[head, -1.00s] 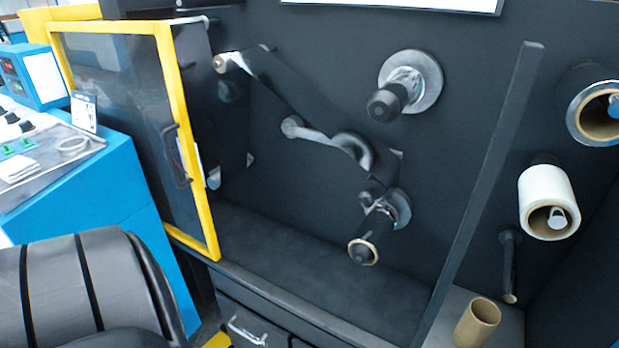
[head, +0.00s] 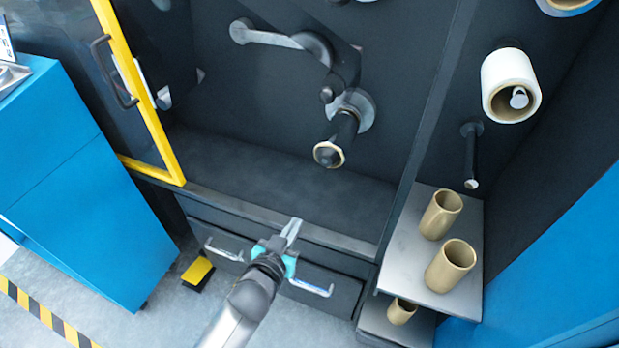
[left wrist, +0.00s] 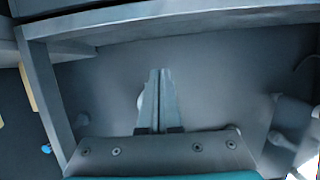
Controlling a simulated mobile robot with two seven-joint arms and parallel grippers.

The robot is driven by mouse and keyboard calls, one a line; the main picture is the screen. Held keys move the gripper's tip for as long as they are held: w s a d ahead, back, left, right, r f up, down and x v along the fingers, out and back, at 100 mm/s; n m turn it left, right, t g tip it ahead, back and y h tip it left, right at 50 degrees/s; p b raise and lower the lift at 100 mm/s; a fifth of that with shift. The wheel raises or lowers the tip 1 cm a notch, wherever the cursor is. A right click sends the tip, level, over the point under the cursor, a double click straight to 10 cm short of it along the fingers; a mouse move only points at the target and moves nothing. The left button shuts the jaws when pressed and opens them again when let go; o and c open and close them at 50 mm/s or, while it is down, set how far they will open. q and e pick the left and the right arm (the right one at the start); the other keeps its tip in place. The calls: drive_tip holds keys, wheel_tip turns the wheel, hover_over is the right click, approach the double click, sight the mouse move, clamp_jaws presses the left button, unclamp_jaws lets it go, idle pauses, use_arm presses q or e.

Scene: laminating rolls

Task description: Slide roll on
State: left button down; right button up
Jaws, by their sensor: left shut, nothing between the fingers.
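A white roll (head: 511,87) hangs on a peg at the upper right of the head view, its brown core facing me. Below it a bare dark peg (head: 472,155) sticks out of the wall. In the middle a dark spindle (head: 335,140) carries a brown core ring at its end. My left gripper (head: 291,228) is shut and empty, in front of the ledge and drawers, below the spindle and well apart from it. Its closed fingers also show in the left wrist view (left wrist: 157,100). My right gripper is not in view.
Empty brown cores (head: 441,214) stand on a grey shelf (head: 415,245) at the lower right, with another core (head: 401,311) on a lower level. The yellow-framed door (head: 150,110) is at the left. Two drawer handles (head: 312,288) jut out near my gripper.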

sight(322, 157)
use_arm(q)
drive_tip(key=w+d+r+t+h, duration=0.1)
drive_tip(key=d+r+t, duration=0.1)
drive_tip(key=r, duration=0.5)
drive_tip(key=w+d+r+t+h, duration=0.1)
drive_tip(key=d+r+t, duration=0.1)
drive_tip(key=r, duration=0.6)
drive_tip(key=shift+b+x, duration=1.2)
drive_tip(key=shift+x, duration=1.35)
drive_tip(key=shift+b+x, duration=0.45)
drive_tip(key=shift+x, duration=0.55)
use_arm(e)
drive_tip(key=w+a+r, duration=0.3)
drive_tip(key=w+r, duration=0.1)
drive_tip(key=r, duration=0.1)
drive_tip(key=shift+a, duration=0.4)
use_arm(q)
drive_tip(key=shift+a, duration=0.15)
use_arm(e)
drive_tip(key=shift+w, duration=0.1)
